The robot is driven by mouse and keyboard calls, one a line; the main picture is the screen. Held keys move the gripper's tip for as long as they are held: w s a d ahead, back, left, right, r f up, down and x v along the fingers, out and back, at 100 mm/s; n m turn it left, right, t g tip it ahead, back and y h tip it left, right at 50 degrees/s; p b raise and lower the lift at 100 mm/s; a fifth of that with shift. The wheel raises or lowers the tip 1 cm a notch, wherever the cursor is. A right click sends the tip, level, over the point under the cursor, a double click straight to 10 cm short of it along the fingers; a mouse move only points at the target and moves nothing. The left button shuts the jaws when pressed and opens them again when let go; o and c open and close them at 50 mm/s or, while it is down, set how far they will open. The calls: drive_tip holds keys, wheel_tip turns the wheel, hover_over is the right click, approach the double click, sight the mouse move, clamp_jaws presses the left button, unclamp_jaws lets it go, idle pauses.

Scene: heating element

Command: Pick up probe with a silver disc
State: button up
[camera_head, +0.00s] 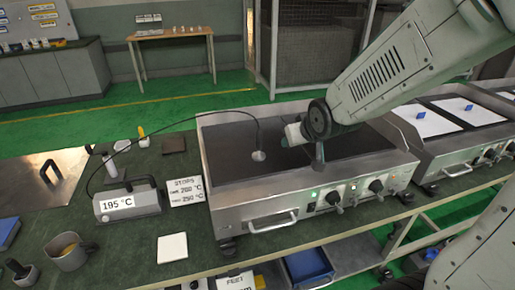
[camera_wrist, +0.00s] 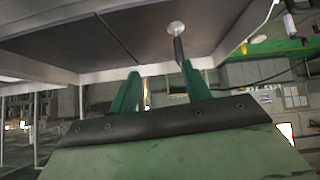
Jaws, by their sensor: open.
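The probe's silver disc (camera_head: 258,155) rests on the dark hot plate (camera_head: 225,145) in the head view, with a thin black cable arching left from it. In the wrist view the silver disc (camera_wrist: 176,28) is near the top, with a dark stem below it reaching toward the right finger. My gripper (camera_wrist: 160,72) has two green fingers spread apart with nothing held between them. In the head view my wrist is over the plate, right of the disc, and hides most of the gripper. Whether the stem touches the right finger is unclear.
The cable runs to a grey meter (camera_head: 128,204) reading 195 °C. A sign (camera_head: 186,191) stands beside it. The steel heater housing (camera_head: 300,208) has knobs along its front. A white square (camera_head: 172,247), a mug (camera_head: 69,251) and a second heater (camera_head: 450,140) are nearby.

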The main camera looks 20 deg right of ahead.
drive_tip(key=w+a+f+t+y, duration=0.1)
drive_tip(key=w+f+t, duration=0.3)
drive_tip(key=w+f, duration=0.3)
drive_tip(key=n+t+y, duration=0.1)
drive_tip(key=t+y, duration=0.1)
drive_tip(key=t, duration=0.3)
approach(261, 136)
drive_tip(key=w, duration=0.3)
drive_tip(key=w+a, duration=0.1)
drive_tip(key=w, duration=0.3)
drive_tip(key=w+a, duration=0.1)
drive_tip(key=w, duration=0.3)
drive_tip(key=shift+r, duration=0.1)
clamp_jaws()
